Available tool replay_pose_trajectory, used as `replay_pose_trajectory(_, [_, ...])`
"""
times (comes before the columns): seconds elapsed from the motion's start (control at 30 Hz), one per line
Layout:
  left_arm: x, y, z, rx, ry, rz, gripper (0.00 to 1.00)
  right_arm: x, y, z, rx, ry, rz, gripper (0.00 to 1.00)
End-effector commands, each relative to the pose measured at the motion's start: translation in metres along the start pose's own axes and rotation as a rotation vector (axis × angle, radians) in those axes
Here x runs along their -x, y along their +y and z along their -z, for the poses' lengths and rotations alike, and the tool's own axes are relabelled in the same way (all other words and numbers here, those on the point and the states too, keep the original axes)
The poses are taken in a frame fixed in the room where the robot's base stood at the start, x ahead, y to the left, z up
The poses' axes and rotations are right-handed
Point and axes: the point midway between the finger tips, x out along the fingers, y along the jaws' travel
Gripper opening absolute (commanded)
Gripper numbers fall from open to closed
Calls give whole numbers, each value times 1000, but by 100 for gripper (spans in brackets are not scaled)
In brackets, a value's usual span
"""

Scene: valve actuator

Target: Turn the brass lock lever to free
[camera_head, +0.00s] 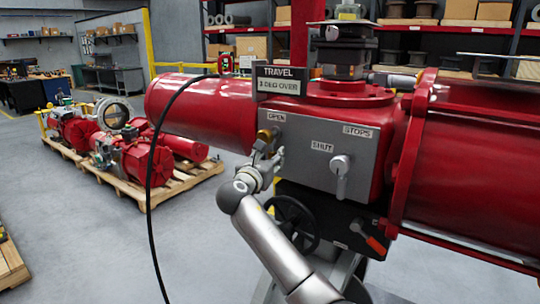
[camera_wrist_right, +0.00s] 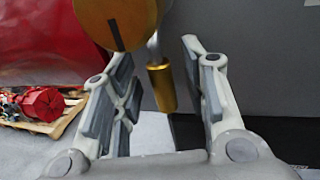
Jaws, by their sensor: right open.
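The brass lock lever (camera_head: 268,134) is on the grey front panel below the OPEN label, mostly hidden behind my right gripper (camera_head: 263,150). In the right wrist view a round brass disc with a dark line (camera_wrist_right: 108,22) is at the top. A brass cylindrical grip (camera_wrist_right: 161,86) hangs down right of it. My right gripper (camera_wrist_right: 158,55) is open, with one finger on each side of the brass grip in the picture. I see gaps beside the grip; contact is not visible. My left gripper is not in view.
The panel (camera_head: 310,137) also bears a silver lever (camera_head: 341,172) near the SHUT and STOPS labels. Below are a black handwheel (camera_head: 294,222) and an orange-handled lever (camera_head: 372,241). A black cable (camera_head: 150,180) hangs at the left. A pallet with red actuators (camera_head: 130,150) stands behind.

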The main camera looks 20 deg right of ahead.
Motion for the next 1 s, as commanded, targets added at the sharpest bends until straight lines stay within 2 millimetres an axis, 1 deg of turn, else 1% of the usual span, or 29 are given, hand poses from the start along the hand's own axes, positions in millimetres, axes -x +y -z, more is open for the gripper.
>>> replay_pose_trajectory(0.3, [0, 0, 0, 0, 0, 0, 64, -2, 0, 0, 0, 0, 0, 40])
replay_pose_trajectory(0.37, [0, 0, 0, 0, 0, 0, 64, -2, 0, 0, 0, 0, 0, 34])
replay_pose_trajectory(0.6, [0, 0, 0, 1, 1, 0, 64, -2, 0, 0, 0, 0, 0, 3])
replay_pose_trajectory(0.63, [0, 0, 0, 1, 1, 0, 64, -2, 0, 0, 0, 0, 0, 0])
replay_pose_trajectory(0.87, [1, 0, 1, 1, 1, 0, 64, -2, 0, 0, 1, 0, 0, 0])
replay_pose_trajectory(1.0, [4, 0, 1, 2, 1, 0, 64, -3, 0, -1, 8, 2, 0, 0])
